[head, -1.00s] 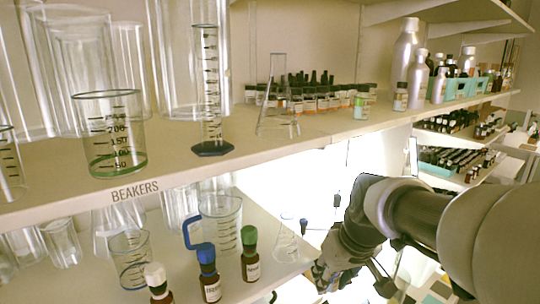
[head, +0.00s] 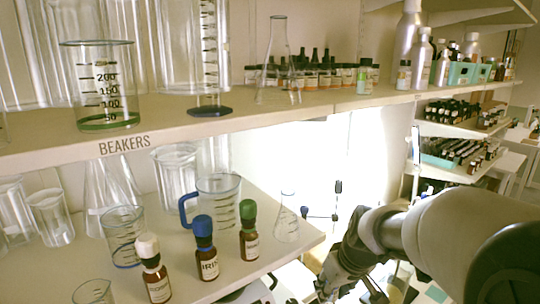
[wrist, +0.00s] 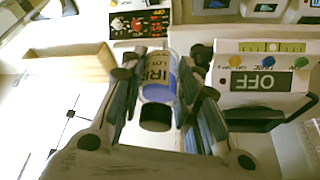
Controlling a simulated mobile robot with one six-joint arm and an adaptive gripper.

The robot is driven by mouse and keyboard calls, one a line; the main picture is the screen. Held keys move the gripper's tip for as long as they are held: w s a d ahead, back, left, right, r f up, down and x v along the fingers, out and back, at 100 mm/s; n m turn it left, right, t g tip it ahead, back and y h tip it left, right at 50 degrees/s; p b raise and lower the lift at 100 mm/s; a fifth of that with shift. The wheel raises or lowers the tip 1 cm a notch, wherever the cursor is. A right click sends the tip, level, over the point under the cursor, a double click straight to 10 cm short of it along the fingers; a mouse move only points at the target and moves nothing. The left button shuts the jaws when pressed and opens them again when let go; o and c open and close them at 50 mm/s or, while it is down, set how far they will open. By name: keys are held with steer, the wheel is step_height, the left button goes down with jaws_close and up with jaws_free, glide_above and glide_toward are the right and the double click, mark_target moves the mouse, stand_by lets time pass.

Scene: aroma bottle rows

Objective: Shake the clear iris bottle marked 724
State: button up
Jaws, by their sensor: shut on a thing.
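A small clear bottle with a black cap (wrist: 156,117) and a white and blue label (wrist: 158,78) sits between the fingers of my gripper (wrist: 160,72) in the wrist view. The label shows part of the word IRIS and a small lot line; its number is too small to read. The fingers press on both sides of the bottle, and its cap points down in that picture. In the head view my gripper (head: 338,284) is at the bottom, right of the lower shelf, and the held bottle cannot be made out there.
Brown bottles with white (head: 152,268), blue (head: 205,248) and green (head: 249,232) caps stand on the lower shelf, left of my gripper. A beaker (head: 100,88) and a flask (head: 278,62) stand above. A panel marked OFF (wrist: 262,82) lies beyond my gripper.

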jaws_close()
steer(key=r, duration=0.5)
steer(key=shift+w+r, duration=0.2)
steer(key=shift+r, duration=0.05)
steer(key=f, duration=0.3)
steer(key=s+f, duration=0.1)
steer(key=f, duration=0.1)
steer(key=shift+f, duration=0.4)
steer(key=r, duration=0.2)
steer(key=w+r, duration=0.1)
steer(key=r, duration=0.1)
steer(key=shift+r, duration=0.3)
steer(key=f, duration=0.4)
steer(key=shift+s+f, duration=0.15)
steer(key=shift+s, duration=0.1)
steer(key=shift+w, duration=0.2)
steer(key=shift+s, duration=0.25)
steer(key=shift+w, duration=0.1)
